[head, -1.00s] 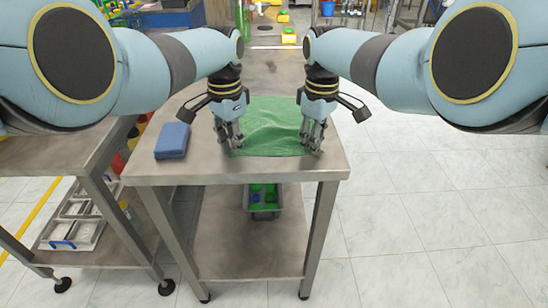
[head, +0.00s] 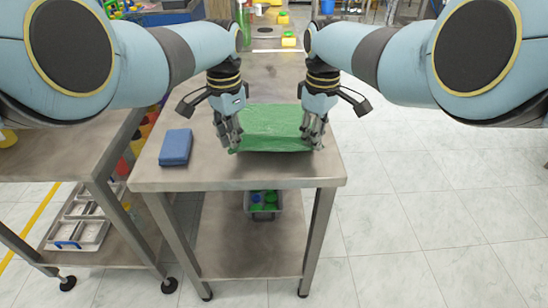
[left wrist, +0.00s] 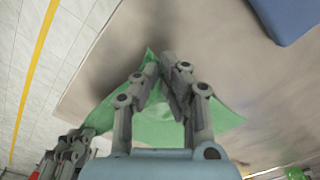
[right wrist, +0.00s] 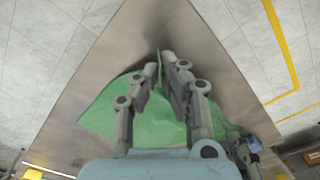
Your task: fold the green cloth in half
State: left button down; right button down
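The green cloth (head: 275,122) lies on the metal table (head: 215,175), between my two grippers in the head view. Its near edge looks raised, with a crease running across the front. My left gripper (head: 233,147) is shut on the near left corner; the left wrist view shows green cloth (left wrist: 155,125) between and around its fingers. My right gripper (head: 315,145) is shut on the near right corner; a tip of cloth (right wrist: 150,130) sticks up between its fingers in the right wrist view. The far corners are partly hidden by the grippers.
A blue block (head: 175,147) lies on the table left of the cloth. A grey bin (head: 263,204) with green and blue items sits on the lower shelf. Another table (head: 60,160) stands at the left.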

pick_arm(q)
jog(key=shift+r, duration=0.55)
pick_arm(e)
jog(key=shift+r, duration=0.55)
pick_arm(q)
jog(key=shift+p, duration=0.3)
